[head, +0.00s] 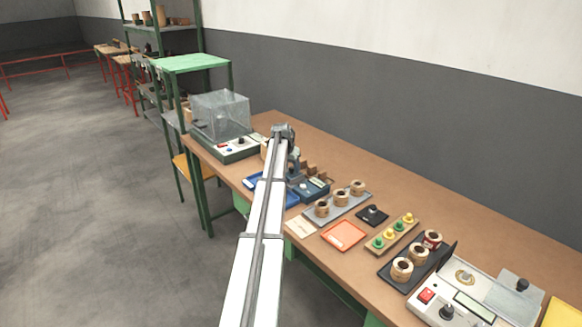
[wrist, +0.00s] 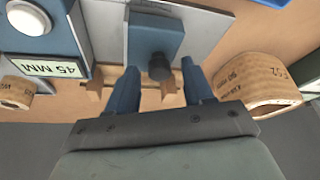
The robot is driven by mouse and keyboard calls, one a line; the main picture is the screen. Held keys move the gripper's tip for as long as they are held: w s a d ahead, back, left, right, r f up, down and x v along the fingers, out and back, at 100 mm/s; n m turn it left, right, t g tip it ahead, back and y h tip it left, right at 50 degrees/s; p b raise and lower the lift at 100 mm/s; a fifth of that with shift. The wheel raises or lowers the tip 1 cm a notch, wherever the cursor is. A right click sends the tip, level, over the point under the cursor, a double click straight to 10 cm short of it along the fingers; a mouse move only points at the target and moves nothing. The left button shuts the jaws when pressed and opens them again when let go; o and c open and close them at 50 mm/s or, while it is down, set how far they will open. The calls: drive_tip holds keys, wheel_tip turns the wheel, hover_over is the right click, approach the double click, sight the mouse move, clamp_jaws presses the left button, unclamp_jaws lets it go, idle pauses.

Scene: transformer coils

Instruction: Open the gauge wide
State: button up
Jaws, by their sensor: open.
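The gauge (wrist: 108,40) fills the upper part of the wrist view. It has a blue housing with a round white button and a display reading "45 MM". Its blue sliding block (wrist: 155,35) sits on a grey plate and carries a dark knob (wrist: 159,67). My gripper (wrist: 158,75) is open, with one blue finger on each side of the knob and visible space between; I see no clear contact. In the head view, the gauge (head: 314,188) stands on the bench, partly hidden by my arm.
In the wrist view, a labelled coil (wrist: 262,82) stands close to the right of my gripper. Wooden pieces (wrist: 95,90) lie below the gauge. In the head view, a clear-covered tester (head: 222,115) stands at the back left. A grey tray (head: 345,205) with coils lies right of the gauge.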

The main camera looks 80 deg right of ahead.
drive_tip(key=shift+c, duration=0.4)
clamp_jaws()
